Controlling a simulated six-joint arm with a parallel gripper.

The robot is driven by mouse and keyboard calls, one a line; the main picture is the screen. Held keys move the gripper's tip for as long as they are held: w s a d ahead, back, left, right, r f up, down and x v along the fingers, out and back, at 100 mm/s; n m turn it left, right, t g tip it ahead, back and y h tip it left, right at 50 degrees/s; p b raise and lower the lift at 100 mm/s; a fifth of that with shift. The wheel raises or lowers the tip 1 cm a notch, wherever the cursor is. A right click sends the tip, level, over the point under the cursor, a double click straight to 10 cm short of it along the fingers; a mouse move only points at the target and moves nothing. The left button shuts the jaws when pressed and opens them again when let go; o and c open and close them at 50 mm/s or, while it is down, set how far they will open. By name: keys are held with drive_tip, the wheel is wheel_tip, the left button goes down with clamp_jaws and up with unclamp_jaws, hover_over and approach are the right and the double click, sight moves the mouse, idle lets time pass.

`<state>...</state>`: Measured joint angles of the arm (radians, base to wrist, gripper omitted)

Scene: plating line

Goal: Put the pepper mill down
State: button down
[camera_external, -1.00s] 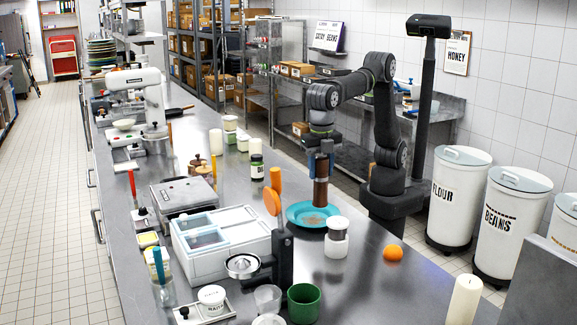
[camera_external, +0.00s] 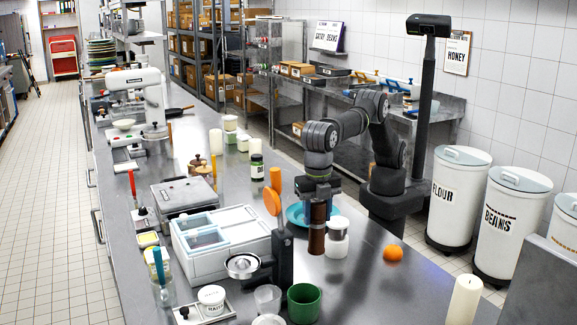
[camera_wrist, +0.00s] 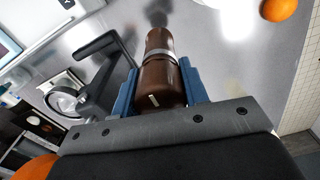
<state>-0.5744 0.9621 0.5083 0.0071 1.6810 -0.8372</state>
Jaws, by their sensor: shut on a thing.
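The pepper mill (camera_external: 317,232) is a dark brown cylinder, held upright in my gripper (camera_external: 318,197). In the wrist view the mill (camera_wrist: 161,80) sits between the two blue fingers of my gripper (camera_wrist: 160,88), which are shut on it. A metallic band circles the mill there. In the external view the mill's lower end is near the steel counter, just in front of the teal plate (camera_external: 294,215). I cannot tell whether it touches the counter.
A white-lidded jar (camera_external: 337,240) stands close to the right of the mill. A black-handled press (camera_external: 283,258) is to its left, with a green cup (camera_external: 304,303) in front. An orange (camera_external: 392,253) lies to the right. Counter between mill and cup is partly clear.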

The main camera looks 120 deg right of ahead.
drive_tip(key=a+f, duration=0.4)
drive_tip(key=f, duration=0.3)
drive_tip(key=shift+s+a, duration=0.2)
drive_tip(key=shift+a, duration=0.2)
drive_tip(key=c, duration=0.8)
unclamp_jaws()
drive_tip(key=shift+f, duration=0.1)
drive_tip(key=shift+c, duration=0.2)
wheel_tip(320, 180, up, 8)
drive_tip(key=shift+f, duration=0.1)
